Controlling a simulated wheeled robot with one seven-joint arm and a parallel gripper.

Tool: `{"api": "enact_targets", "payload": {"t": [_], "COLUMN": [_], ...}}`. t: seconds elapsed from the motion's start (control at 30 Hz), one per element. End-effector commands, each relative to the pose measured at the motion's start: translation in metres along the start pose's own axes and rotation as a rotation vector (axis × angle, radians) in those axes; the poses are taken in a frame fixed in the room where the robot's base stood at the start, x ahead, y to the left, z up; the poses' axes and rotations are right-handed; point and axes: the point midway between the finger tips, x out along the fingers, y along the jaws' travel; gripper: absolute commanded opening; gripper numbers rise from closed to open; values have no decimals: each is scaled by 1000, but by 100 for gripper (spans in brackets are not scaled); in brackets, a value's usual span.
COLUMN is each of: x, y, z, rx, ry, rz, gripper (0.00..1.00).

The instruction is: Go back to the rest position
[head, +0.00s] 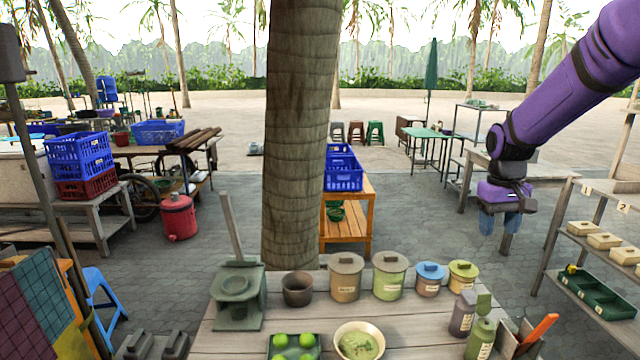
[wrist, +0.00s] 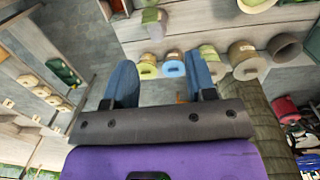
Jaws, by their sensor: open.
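My gripper (head: 500,220) hangs at the right in the head view, at the end of my purple arm, above the paved floor and beyond the table. Its blue fingers also show in the wrist view (wrist: 162,85), spread apart with nothing between them. The wooden table (head: 215,335) stands at the bottom of the head view. On it are a clay mortar (head: 298,289), a dark green stand with a handle (head: 237,290), several lidded jars (head: 390,276) and a bowl of green paste (head: 359,342). My gripper is apart from all of them.
A shelf with pale boxes and a green tray (head: 598,293) stands at the right, near my arm. A thick palm trunk (head: 300,130) rises behind the table. Bottles (head: 462,313) and a box with an orange-handled tool (head: 538,330) stand at the table's right end.

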Motion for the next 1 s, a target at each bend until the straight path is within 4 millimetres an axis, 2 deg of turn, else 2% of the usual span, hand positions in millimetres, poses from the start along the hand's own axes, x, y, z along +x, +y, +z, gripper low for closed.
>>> {"api": "enact_targets", "payload": {"t": [0.03, 0.2, 0.5, 0.73, 1.0], "x": [-16, -54, -99, -116, -116], "y": [-6, -22, -49, -65, -79], "z": [13, 54, 134, 196, 263], "rx": [1, 8, 20, 27, 34], "ry": [27, 102, 235, 338, 451], "rz": [5, 14, 14, 3, -24], "gripper": [51, 51, 51, 51, 51]}}
